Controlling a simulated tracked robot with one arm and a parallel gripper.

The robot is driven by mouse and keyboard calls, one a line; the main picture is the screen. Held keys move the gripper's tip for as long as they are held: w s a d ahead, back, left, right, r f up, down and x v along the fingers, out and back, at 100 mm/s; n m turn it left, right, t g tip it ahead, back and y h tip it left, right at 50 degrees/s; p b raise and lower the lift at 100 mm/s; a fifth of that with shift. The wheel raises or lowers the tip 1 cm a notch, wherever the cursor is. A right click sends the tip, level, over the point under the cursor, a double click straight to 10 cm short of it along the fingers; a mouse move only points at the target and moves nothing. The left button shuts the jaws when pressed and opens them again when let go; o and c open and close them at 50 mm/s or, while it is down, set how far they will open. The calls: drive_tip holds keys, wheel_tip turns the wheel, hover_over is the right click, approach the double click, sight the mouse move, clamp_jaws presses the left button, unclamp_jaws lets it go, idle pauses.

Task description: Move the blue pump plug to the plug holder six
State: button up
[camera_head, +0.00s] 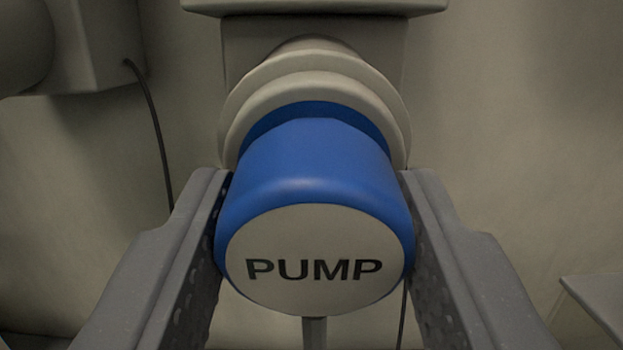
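The blue pump plug (317,175) is in the middle of the head camera view. Its pale round end face reads "PUMP" and points toward me. Its far end meets a round beige socket (315,75) on a boxy mount; whether it is fully seated in it I cannot tell. My gripper (316,185) has one finger on each side of the plug. Both fingers appear to touch its sides, closed on it. No holder with a six on it is visible.
A grey boxy fixture (95,45) with a thin dark cable (157,130) hanging from it is at the upper left. A flat ledge (318,6) juts out above the socket. A pale edge (598,298) shows at the lower right. The wall to the right is bare.

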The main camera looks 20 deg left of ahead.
sight(313, 275)
drive_tip(key=shift+v, duration=3)
